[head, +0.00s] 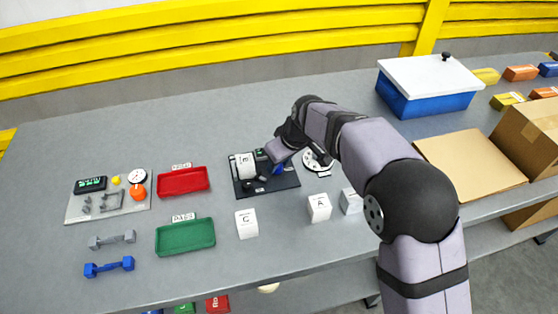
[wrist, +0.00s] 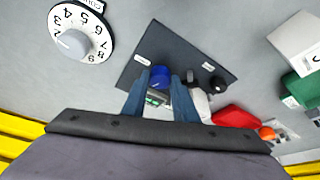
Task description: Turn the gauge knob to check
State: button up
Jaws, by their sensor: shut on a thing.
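A dark gauge plate (head: 279,184) lies on the table and carries a blue knob (wrist: 160,75), a black knob (wrist: 216,84), a small display (wrist: 155,98) and a white box (head: 245,166). My gripper (wrist: 160,88) is over the plate with its two blue fingers on either side of the blue knob, shut on it. The knob's top shows between the fingers; in the head view it shows as a blue patch (head: 279,169) beside my gripper. Two white labels on the plate are too small to read. My fingers partly hide the display.
A white numbered dial (wrist: 82,34) with a grey knob is beside the plate. White boxes A (head: 319,208) and C (head: 246,224) stand in front. Red (head: 183,181) and green (head: 185,237) trays lie left. A blue cooler (head: 425,90) with white lid stands behind right.

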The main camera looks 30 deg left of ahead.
aim_at(271, 180)
jog(key=m, duration=0.2)
jog(key=m+t+p, duration=0.1)
jog(key=shift+s+a+r+m+h, duration=0.1)
jog(key=shift+s+m+h, duration=0.1)
jog(key=shift+m+h, duration=0.2)
jog(key=m+t, duration=0.1)
jog(key=m, duration=0.1)
jog(key=shift+a+m+h, duration=0.1)
jog(key=shift+m+h, duration=0.2)
jog(key=shift+h, duration=0.1)
jog(key=m+h, duration=0.1)
jog(key=m, duration=0.2)
jog(key=shift+a+m+t+b, duration=0.1)
jog(key=shift+m+t+b, duration=0.2)
jog(key=shift+t+b, duration=0.1)
jog(key=shift+m+h, duration=0.9)
jog(key=shift+m, duration=1.1)
jog(key=shift+s, duration=0.1)
jog(key=o, duration=1)
jog(key=shift+b+v, duration=0.65)
jog(key=shift+v, duration=3)
